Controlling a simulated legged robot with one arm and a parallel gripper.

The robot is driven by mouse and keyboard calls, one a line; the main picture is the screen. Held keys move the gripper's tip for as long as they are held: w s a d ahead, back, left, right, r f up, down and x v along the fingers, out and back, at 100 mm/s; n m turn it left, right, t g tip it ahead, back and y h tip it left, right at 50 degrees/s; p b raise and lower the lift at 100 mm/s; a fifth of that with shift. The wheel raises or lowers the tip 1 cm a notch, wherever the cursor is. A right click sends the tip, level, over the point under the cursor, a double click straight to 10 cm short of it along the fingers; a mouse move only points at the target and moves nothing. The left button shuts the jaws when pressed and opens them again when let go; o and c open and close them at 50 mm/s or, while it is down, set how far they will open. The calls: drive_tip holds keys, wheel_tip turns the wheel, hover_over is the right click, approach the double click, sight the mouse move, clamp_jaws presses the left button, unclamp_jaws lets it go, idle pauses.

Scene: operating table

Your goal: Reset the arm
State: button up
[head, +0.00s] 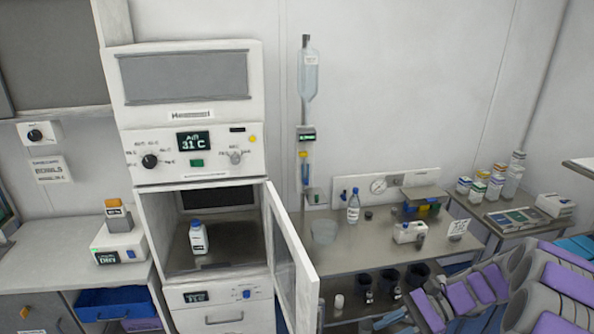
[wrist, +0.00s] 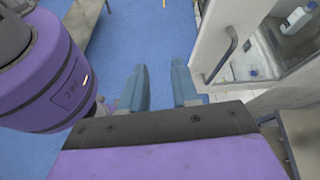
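My gripper (wrist: 160,88) shows in the wrist view with its two blue-grey fingers apart and nothing between them, above blue floor. In the head view, purple and grey parts of my arm (head: 485,290) fill the lower right; the fingers cannot be made out there. A white bottle with a blue cap (head: 199,239) stands upright inside the open cabinet (head: 232,258), apart from my gripper. The bottle also shows at the upper right of the wrist view (wrist: 295,20).
The cabinet door (head: 291,262) stands open to the right. A metal table (head: 365,250) holds a clear bottle (head: 353,206), a white box (head: 410,232) and other supplies. A side table (head: 510,218) at right carries several small bottles. Blue floor (wrist: 200,30) is clear below my gripper.

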drive_tip(key=s+a+r+n+g+h+b, duration=0.1)
drive_tip(key=s+a+r+n+h, duration=0.1)
drive_tip(key=s+a+n+h, duration=0.35)
drive_tip(key=s+a+r+n+g+h+b, duration=0.1)
drive_tip(key=s+a+r+n+h, duration=0.15)
drive_tip(key=s, duration=0.65)
drive_tip(key=s+d+n+t+h, duration=0.1)
drive_tip(key=s+n+h, duration=0.1)
drive_tip(key=s, duration=0.4)
drive_tip(key=s+d+f+n+t+h+b, duration=0.1)
drive_tip(key=s+n+h, duration=0.2)
drive_tip(key=s, duration=0.3)
drive_tip(key=shift+t, duration=0.4)
